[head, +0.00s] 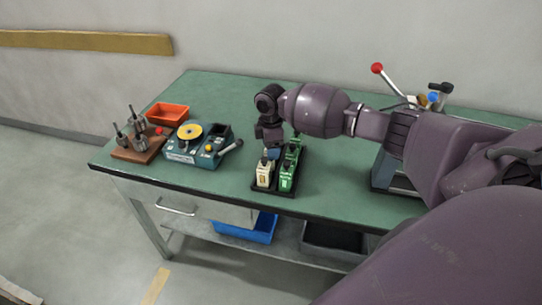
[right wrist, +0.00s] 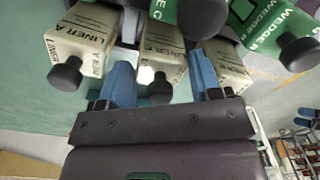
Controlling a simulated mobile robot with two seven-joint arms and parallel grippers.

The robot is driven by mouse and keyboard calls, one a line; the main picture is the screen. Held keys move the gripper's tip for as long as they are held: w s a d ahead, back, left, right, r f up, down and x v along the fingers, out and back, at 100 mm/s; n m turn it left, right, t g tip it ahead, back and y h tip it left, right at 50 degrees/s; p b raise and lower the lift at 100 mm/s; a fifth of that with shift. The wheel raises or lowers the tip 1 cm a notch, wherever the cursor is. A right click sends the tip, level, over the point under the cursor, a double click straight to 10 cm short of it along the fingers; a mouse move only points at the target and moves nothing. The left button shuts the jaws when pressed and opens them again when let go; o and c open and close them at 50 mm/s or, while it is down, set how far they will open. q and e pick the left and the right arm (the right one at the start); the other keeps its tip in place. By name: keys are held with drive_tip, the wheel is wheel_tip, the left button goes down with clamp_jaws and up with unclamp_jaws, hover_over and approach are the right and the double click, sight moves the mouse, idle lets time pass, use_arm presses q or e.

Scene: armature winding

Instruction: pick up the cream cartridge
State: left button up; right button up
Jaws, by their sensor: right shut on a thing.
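Cream cartridges and green cartridges stand in a dark tray (head: 289,193) on the green bench. One cream cartridge (head: 264,173) shows at the tray's front left in the head view, beside a green cartridge (head: 286,178). My right gripper (head: 272,153) is down over the tray from behind. In the right wrist view its blue fingers (right wrist: 162,80) stand either side of a cream cartridge with a dark knob (right wrist: 163,45), shut on it. Another cream cartridge marked LINER A (right wrist: 82,38) is left of the fingers, and a third (right wrist: 228,65) is right. My left gripper is not in view.
An orange bin (head: 167,113), a wooden block with metal posts (head: 138,145) and a teal winding device with a yellow disc (head: 195,143) stand at the left. A red-knobbed lever (head: 378,69) rises behind my right arm. The bench front left of the tray is clear.

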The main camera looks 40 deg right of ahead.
drive_tip(key=shift+r, duration=0.1)
wheel_tip(320, 180, up, 20)
drive_tip(key=p, duration=0.2)
idle(0.3)
idle(0.4)
